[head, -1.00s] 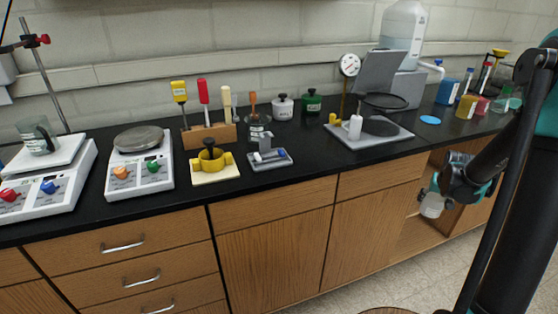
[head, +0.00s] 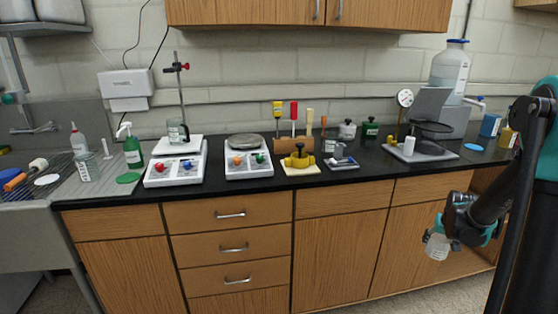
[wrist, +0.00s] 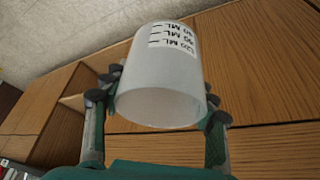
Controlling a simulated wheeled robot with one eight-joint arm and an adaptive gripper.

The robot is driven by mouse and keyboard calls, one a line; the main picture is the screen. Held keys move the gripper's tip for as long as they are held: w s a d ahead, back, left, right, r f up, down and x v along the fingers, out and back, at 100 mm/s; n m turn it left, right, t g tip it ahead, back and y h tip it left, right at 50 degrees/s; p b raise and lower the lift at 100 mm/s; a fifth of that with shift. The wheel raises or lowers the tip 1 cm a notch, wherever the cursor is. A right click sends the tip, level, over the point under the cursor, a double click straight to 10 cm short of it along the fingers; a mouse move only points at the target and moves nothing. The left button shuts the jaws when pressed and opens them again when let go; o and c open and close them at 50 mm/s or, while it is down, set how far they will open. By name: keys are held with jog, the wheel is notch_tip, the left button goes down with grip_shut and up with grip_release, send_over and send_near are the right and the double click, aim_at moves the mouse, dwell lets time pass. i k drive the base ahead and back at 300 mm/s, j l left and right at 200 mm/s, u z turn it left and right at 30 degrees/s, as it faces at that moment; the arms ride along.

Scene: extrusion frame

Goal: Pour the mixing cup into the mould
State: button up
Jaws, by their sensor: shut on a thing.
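The mixing cup (head: 437,247) is a translucent whitish cup. It is held at the end of my arm, in front of the cupboard doors and below the counter top, at the right of the head view. My gripper (head: 446,233) is shut on it. In the wrist view the cup (wrist: 160,85) sits between the two fingers, with black ML marks printed on its side. Its contents cannot be seen.
Two scales (head: 249,160) stand left of the yellow piece; a tool block (head: 296,143) is behind it. A small grey tray (head: 341,163) and a grey press-like stand (head: 425,152) are to its right. A sink (head: 25,209) is far left. The front counter edge is clear.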

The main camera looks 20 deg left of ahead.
aim_at(306, 159)
jog(key=l+u, duration=0.1)
jog(key=u, duration=1)
